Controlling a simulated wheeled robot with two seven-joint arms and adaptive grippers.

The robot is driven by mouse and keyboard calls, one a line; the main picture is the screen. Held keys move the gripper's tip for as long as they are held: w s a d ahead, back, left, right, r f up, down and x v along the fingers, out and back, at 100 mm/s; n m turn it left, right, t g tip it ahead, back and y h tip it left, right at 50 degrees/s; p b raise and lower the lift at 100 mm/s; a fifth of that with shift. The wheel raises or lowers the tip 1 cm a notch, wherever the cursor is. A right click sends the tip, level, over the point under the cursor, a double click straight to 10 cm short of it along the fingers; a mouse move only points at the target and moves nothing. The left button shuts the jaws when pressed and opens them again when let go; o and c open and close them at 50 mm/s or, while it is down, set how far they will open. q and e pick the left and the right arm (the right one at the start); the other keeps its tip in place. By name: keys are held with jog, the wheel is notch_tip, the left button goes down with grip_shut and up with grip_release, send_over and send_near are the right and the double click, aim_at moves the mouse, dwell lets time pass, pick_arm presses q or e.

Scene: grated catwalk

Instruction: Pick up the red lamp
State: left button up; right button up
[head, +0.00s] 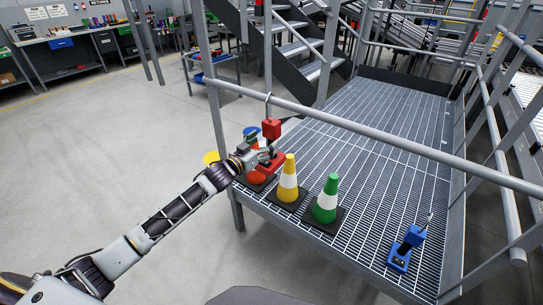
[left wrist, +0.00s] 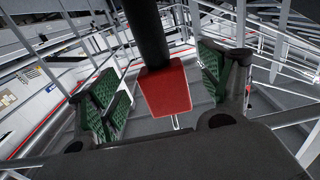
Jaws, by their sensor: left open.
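The red lamp (head: 271,128) stands near the left edge of the grated catwalk, its lower part partly covered by my left gripper. My left gripper (head: 262,154) reaches in from the left and is open at the lamp. In the left wrist view, a red block-shaped part of the lamp (left wrist: 166,92) with a thick black post above it shows between the green-padded fingers of my left gripper (left wrist: 160,82). Gaps show on both sides, and I cannot tell whether any finger touches it. My right gripper is not in view.
A yellow cone (head: 288,180) and a green cone (head: 327,200) stand just right of the lamp. A blue lamp-like device (head: 406,248) stands further right on the grating (head: 370,130). A grey rail (head: 400,148) crosses above the catwalk. The grating's far part is clear.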

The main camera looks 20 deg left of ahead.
aim_at(268, 138)
pick_arm(q)
jog(key=shift+r+x, duration=0.25)
jog(key=shift+x, duration=2.05)
jog(key=shift+r, duration=0.1)
grip_shut()
